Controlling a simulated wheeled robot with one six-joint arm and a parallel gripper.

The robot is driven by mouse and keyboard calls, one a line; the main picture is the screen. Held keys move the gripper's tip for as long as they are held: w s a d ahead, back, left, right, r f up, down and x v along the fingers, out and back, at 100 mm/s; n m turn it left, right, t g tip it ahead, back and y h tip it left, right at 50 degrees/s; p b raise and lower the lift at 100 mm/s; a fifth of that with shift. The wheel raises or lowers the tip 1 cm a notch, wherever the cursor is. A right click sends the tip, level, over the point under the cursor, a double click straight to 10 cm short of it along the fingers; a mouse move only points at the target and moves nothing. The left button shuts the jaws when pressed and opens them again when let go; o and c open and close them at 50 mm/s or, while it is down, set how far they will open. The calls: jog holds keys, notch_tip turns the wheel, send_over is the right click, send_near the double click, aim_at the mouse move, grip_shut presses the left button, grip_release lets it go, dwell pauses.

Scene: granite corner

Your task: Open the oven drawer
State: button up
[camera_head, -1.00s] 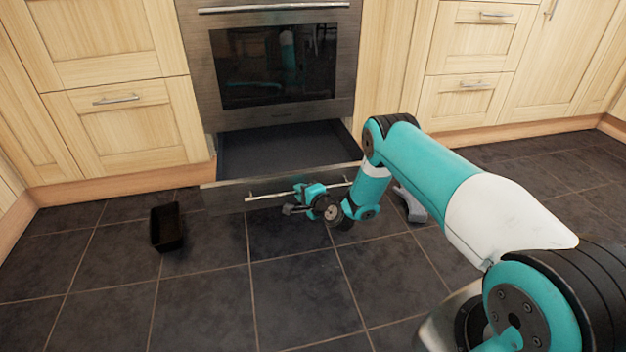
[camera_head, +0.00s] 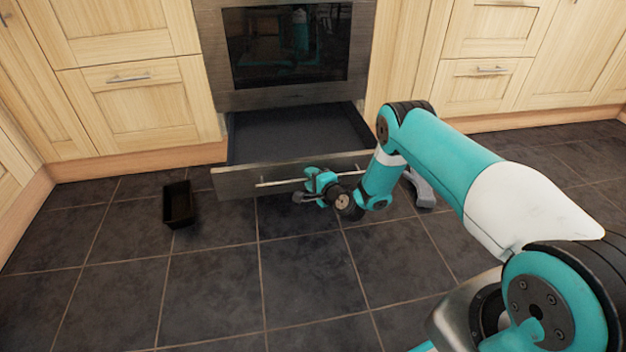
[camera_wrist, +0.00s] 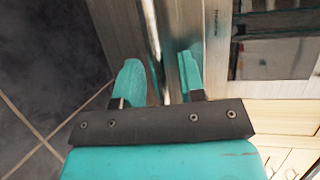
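The oven drawer (camera_head: 236,183) is a low metal-fronted drawer under the oven (camera_head: 290,50). It stands pulled well out, with its dark, empty-looking interior (camera_head: 290,138) visible. Its thin bar handle (camera_head: 274,183) runs along the front. My gripper (camera_head: 310,186) is at the handle, near the middle of the drawer front. The exact contact is hard to see.
A small black open box (camera_head: 178,205) lies on the dark tiled floor (camera_head: 220,280) left of the drawer. Wooden cabinets (camera_head: 140,110) flank the oven on both sides. The floor in front of the drawer is clear apart from my arm.

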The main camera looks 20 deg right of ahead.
jog(key=shift+s, duration=0.1)
jog(key=p+v, duration=1.7)
jog(key=p, duration=0.3)
jog(key=shift+r+p, duration=0.2)
jog(key=shift+p, duration=0.1)
jog(key=shift+d, duration=0.15)
